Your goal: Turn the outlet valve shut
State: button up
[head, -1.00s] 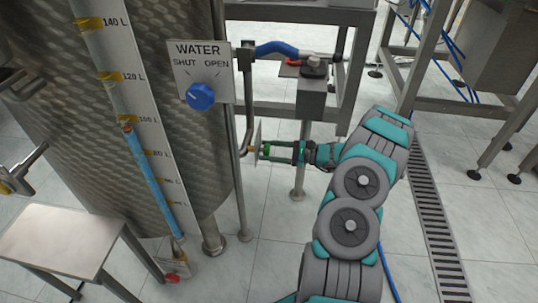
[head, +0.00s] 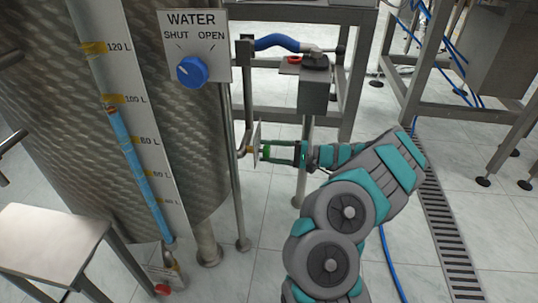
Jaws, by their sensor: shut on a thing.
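My gripper (head: 283,152) is shut on a small green knob (head: 265,152). The knob stands at a small pale plate (head: 256,137), seen almost edge-on, to the right of the steel tank (head: 180,150). The fingers reach it from the right, level. The knob's face and any marks on the plate cannot be read from here, so its turned position is unclear. No label in view names the outlet valve. The blue water knob (head: 192,71) sits on a panel marked SHUT and OPEN, with its white mark toward SHUT.
The tank's level scale (head: 135,130) shows blue up to about 100 L. A steel table (head: 45,240) stands at the lower left. A grey box on a post (head: 314,95) stands behind my gripper. A floor drain (head: 445,235) runs at the right.

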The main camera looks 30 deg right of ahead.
jog(key=shift+f+n, duration=0.1)
jog(key=shift+n, duration=1.6)
jog(key=o, duration=1.4)
jog(key=v, duration=0.7)
jog(key=shift+s+d+p, duration=0.25)
jog(key=shift+d+p, duration=0.1)
jog(key=shift+p, duration=0.05)
